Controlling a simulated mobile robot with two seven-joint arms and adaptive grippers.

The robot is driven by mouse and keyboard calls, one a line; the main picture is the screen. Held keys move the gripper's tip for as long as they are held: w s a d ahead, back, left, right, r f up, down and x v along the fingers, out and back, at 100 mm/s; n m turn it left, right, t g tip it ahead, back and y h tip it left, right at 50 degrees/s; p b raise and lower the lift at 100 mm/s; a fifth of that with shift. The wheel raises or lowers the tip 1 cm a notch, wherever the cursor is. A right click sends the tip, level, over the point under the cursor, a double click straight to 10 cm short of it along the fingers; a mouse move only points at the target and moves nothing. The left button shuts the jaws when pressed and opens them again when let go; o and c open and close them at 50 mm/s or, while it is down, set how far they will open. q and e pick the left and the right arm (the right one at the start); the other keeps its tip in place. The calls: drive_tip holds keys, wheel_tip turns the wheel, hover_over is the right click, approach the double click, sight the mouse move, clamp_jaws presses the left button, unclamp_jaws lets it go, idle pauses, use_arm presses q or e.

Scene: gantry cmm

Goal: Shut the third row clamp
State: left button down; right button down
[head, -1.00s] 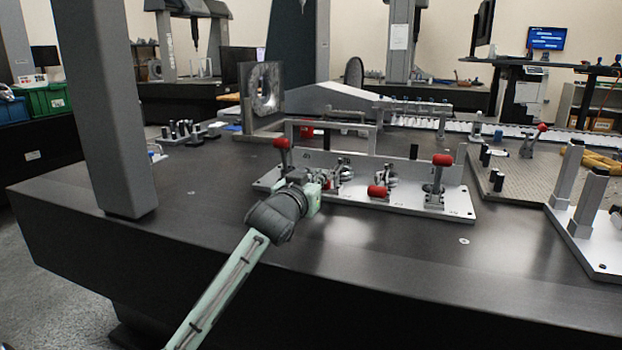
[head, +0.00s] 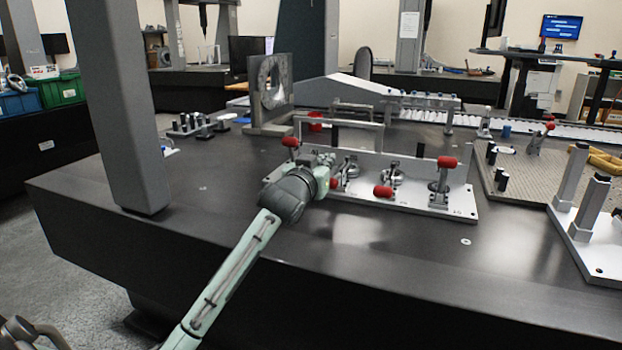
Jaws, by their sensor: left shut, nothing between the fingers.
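A silver fixture plate (head: 459,209) on the dark table carries a row of toggle clamps with red handles. The second clamp's red handle (head: 336,182) lies low, close to my gripper. The third clamp from the left (head: 393,175) has its red handle (head: 383,191) lying low toward the front edge. The rightmost clamp's red handle (head: 447,162) stands upright. My left gripper (head: 326,163) is shut and empty at the left part of the row; I cannot tell whether it touches a clamp. My right gripper is not in view.
A grey upright column (head: 118,110) stands on the table at left. A perforated plate (head: 520,178) and metal posts (head: 572,174) are at right. The front table area is clear.

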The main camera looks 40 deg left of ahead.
use_arm(q)
drive_tip(key=f+v, duration=0.1)
drive_tip(key=v, duration=0.9)
drive_tip(key=shift+f, duration=0.25)
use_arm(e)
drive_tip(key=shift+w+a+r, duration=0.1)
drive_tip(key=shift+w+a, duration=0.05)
